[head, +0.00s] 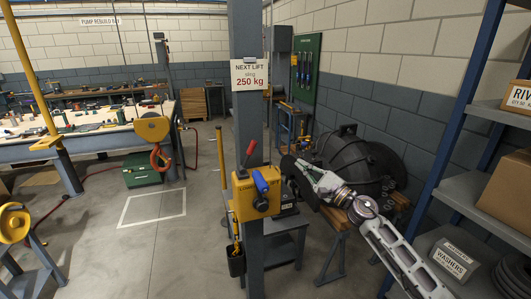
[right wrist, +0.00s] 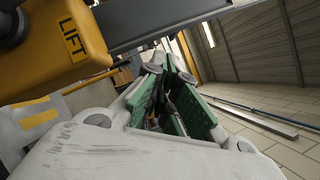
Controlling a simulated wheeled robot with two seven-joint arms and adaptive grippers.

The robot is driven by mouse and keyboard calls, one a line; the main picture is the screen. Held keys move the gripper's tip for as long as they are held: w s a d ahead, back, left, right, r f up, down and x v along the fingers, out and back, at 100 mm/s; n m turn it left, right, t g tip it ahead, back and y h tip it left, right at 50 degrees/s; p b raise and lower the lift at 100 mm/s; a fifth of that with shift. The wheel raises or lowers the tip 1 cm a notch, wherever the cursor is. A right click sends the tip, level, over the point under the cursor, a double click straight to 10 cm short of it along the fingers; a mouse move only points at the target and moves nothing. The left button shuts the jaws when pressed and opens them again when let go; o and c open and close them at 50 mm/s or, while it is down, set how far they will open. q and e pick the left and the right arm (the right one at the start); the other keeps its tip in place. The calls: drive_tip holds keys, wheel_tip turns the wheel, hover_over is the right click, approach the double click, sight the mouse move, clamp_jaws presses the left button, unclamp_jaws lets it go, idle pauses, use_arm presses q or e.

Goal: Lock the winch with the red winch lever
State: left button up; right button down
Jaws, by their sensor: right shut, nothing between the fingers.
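The yellow winch box (head: 243,205) is fixed to the grey post at the middle of the head view. The red winch lever (head: 249,153) sticks up from its top, tilted to the right. A blue-gripped handle (head: 261,184) is on its front. My right gripper (head: 288,165) is shut and empty, just right of the winch and apart from the red lever. In the right wrist view its green-padded fingers (right wrist: 168,62) come together at the tips. The winch (right wrist: 60,50), with its LIFT label, fills the upper left there; the red lever is not seen. My left gripper is not in view.
The grey post (head: 245,130) carries a 250 kg sign (head: 250,74). A yellow hook block (head: 154,130) hangs to the left, near a marked floor square (head: 153,208). A dark casing (head: 350,160) lies behind my right arm. Shelves (head: 470,190) stand at right.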

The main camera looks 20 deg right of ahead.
sight(248, 155)
drive_tip(key=a+n+g+y, duration=0.1)
drive_tip(key=n, duration=0.1)
drive_tip(key=s+a+f+n+y, duration=0.1)
drive_tip(key=n, duration=0.1)
drive_tip(key=shift+s+a+g, duration=0.1)
drive_tip(key=shift+a+g, duration=0.1)
drive_tip(key=shift+g, duration=0.2)
drive_tip(key=shift+r, duration=0.1)
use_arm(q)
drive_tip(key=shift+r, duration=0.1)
use_arm(e)
drive_tip(key=shift+a, duration=0.1)
